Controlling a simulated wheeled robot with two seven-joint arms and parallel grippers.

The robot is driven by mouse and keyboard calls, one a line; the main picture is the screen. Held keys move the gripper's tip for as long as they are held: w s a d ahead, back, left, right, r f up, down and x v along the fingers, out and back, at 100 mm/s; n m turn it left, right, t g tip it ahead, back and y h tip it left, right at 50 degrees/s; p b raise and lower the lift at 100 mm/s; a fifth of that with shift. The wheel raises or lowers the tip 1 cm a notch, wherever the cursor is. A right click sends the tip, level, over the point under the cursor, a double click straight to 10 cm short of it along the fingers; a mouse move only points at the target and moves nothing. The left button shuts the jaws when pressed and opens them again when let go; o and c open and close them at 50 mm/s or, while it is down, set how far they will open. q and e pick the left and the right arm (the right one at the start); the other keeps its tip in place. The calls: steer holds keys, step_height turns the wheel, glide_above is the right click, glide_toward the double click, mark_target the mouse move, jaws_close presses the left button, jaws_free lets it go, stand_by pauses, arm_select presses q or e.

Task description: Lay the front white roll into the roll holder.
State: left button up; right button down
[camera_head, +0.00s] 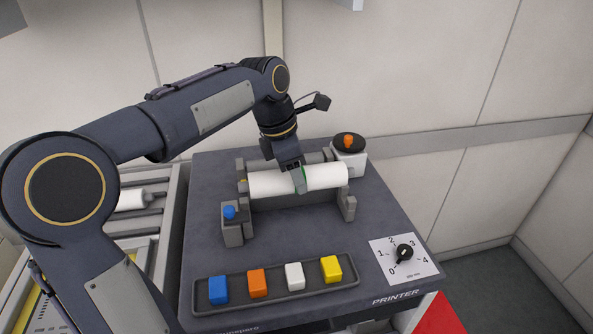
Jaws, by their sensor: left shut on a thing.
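A white roll (265,183) lies lengthwise across the roll holder (349,208) on the printer top. My left gripper (299,181) comes down from above and is shut on the roll near its middle. The roll's ends are close to the holder's grey end posts. I cannot tell whether the roll rests in the holder or hangs just above it, and the gripper hides part of it. My right gripper is not in view.
The dark printer top (393,217) carries a tray (275,298) with coloured blocks in front, a blue button (229,212), an orange knob (348,141) and a numbered dial (404,253). Another white roll (131,199) lies on the rack at left, partly behind my arm.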

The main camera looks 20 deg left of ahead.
arm_select(q)
step_height(320, 180, down, 4)
steer(key=b, duration=0.3)
steer(key=shift+r, duration=0.15)
steer(key=shift+f+b, duration=0.65)
steer(key=shift+f, duration=0.7)
steer(key=o, duration=1.1)
steer(key=shift+o, duration=0.2)
steer(key=v, duration=0.8)
steer(key=shift+s, duration=0.1)
steer(key=shift+f, duration=0.15)
